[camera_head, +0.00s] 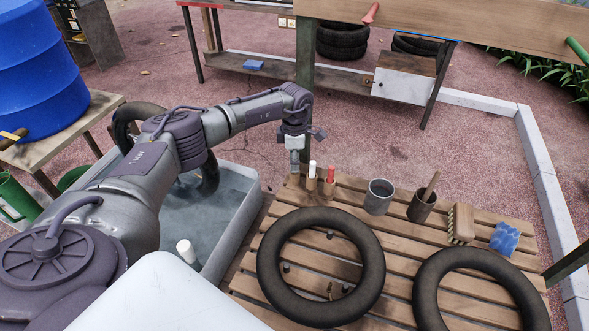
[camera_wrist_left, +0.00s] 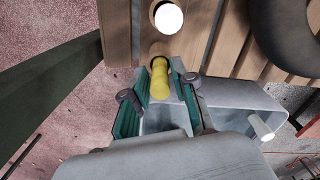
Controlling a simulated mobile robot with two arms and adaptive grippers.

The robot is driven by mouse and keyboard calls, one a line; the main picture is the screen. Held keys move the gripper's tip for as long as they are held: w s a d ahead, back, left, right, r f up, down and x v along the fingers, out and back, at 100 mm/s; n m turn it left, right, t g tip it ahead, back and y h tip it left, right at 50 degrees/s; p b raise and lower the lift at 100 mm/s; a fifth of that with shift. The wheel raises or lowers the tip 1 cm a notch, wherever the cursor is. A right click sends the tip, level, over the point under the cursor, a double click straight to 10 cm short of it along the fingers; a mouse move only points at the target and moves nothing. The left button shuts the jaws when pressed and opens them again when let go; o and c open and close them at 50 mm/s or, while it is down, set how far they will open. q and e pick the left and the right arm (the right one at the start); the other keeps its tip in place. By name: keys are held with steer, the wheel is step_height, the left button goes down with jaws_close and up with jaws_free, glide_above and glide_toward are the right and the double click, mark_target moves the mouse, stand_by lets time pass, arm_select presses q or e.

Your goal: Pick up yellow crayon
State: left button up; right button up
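The yellow crayon (camera_wrist_left: 159,80) shows in the left wrist view, with its far end at a hole in a wooden holder (camera_wrist_left: 140,30). My left gripper (camera_wrist_left: 160,98) is open around it, with one green-padded finger on each side and small gaps between. In the head view my left gripper (camera_head: 294,160) points down at the left end of the crayon row and hides the yellow crayon. A white crayon (camera_head: 312,169) and a red crayon (camera_head: 331,173) stand upright to its right. The white crayon's round end (camera_wrist_left: 168,18) also shows in the wrist view. My right gripper is out of view.
The slatted wooden table (camera_head: 405,240) holds two black tires (camera_head: 372,265), (camera_head: 430,290), a grey metal cup (camera_head: 379,196), a brown cup (camera_head: 421,206), a brush (camera_head: 461,223) and a blue sponge (camera_head: 505,238). A grey basin (camera_head: 240,215) stands left of it.

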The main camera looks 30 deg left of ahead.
arm_select(q)
jaws_close()
steer(key=shift+r, duration=0.1)
